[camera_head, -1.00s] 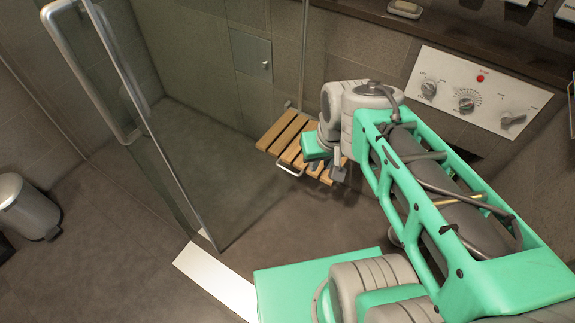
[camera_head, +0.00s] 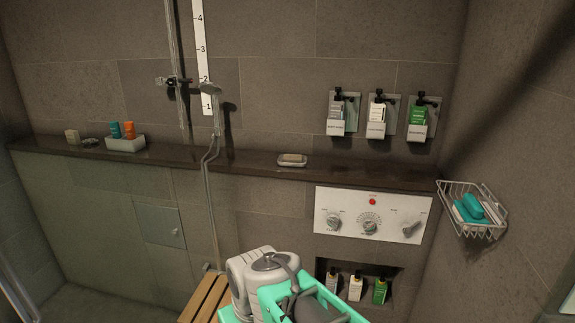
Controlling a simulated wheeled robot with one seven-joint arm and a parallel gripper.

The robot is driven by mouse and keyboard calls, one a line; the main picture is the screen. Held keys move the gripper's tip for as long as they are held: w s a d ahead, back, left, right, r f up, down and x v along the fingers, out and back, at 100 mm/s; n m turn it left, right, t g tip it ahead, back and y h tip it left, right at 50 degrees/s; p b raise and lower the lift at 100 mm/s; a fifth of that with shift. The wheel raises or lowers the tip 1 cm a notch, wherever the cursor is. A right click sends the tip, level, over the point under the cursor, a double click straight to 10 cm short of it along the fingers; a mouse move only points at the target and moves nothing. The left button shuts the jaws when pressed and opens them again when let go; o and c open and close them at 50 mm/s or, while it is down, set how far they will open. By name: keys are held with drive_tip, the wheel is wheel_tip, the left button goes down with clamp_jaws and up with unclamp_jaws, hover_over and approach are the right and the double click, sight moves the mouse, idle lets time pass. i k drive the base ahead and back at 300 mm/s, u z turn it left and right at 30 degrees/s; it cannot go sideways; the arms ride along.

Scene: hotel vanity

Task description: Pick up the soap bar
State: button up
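A pale bar that looks like the soap bar (camera_head: 292,157) lies in a small light dish (camera_head: 284,164) on the dark stone ledge (camera_head: 240,162), left of and above the control panel. Nothing touches it. My green and grey arm shows at the bottom centre, below the ledge. My gripper is out of view, so its opening cannot be seen.
A white panel with knobs (camera_head: 350,197) is below the ledge. Three wall dispensers (camera_head: 377,115) hang above it. A wire basket (camera_head: 487,232) holds teal items at right. A hand shower (camera_head: 209,89) and hose hang left of the dish. A slatted wooden seat (camera_head: 203,300) is below.

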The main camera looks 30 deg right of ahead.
sight(290, 158)
drive_tip(key=z, duration=0.95)
drive_tip(key=i, duration=1.1)
drive_tip(key=u, duration=1.05)
